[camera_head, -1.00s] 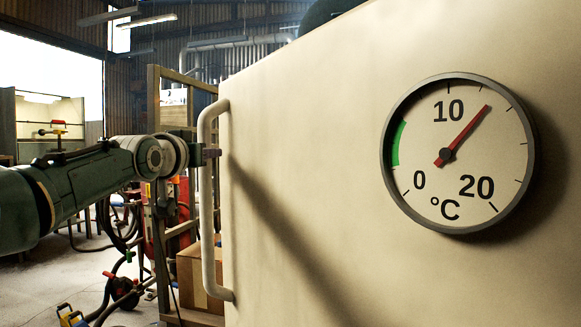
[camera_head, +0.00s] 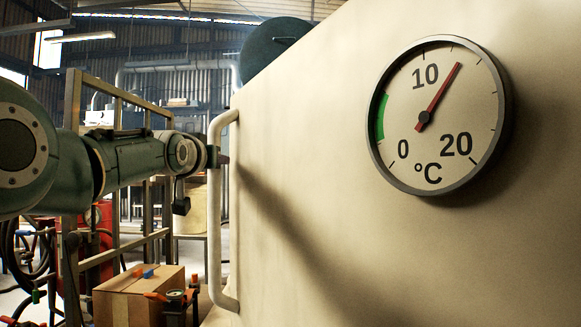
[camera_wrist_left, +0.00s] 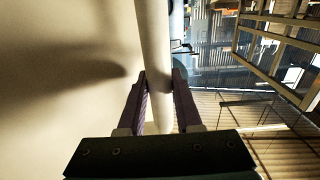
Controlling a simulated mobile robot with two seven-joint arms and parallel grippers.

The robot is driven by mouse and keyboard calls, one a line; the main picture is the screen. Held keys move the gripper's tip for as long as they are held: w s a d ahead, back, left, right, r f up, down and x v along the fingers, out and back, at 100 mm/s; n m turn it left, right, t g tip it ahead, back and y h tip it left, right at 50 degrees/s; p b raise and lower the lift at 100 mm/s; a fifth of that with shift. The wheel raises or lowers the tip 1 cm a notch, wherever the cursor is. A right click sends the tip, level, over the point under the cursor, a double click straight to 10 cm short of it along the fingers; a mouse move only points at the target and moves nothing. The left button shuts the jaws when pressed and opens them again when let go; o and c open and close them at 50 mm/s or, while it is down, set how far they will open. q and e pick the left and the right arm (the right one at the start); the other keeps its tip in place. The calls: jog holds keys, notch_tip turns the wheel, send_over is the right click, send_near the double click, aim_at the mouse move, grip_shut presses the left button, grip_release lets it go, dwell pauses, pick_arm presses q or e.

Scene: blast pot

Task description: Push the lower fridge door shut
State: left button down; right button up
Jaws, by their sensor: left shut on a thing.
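The fridge door (camera_head: 320,180) is a large cream panel that fills the right of the head view. A round thermometer dial (camera_head: 437,115) is fixed on it. A long pale bar handle (camera_head: 215,250) stands upright along the door's left edge. My left gripper (camera_head: 217,160) is at the upper part of this handle. In the left wrist view its two dark fingers (camera_wrist_left: 164,85) are shut around the handle (camera_wrist_left: 152,35), one on each side. The fridge body, the door's hinge and its lower edge are hidden or out of view. My right gripper is not in view.
A cardboard box (camera_head: 140,295) sits low, left of the door, with a small valve fitting (camera_head: 176,296) beside it. A metal frame (camera_head: 72,190) and hoses (camera_head: 25,250) stand behind my left arm. A dark green round vessel (camera_head: 275,50) shows above the door.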

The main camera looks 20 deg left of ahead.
pick_arm(q)
jog(key=shift+w+d+r, duration=0.2)
jog(key=shift+w+d, duration=0.25)
jog(key=shift+w, duration=0.05)
jog(key=c, duration=0.6)
grip_release()
jog(key=shift+f, duration=0.1)
jog(key=p+v, duration=0.8)
jog(key=v, duration=0.2)
dwell(0.6)
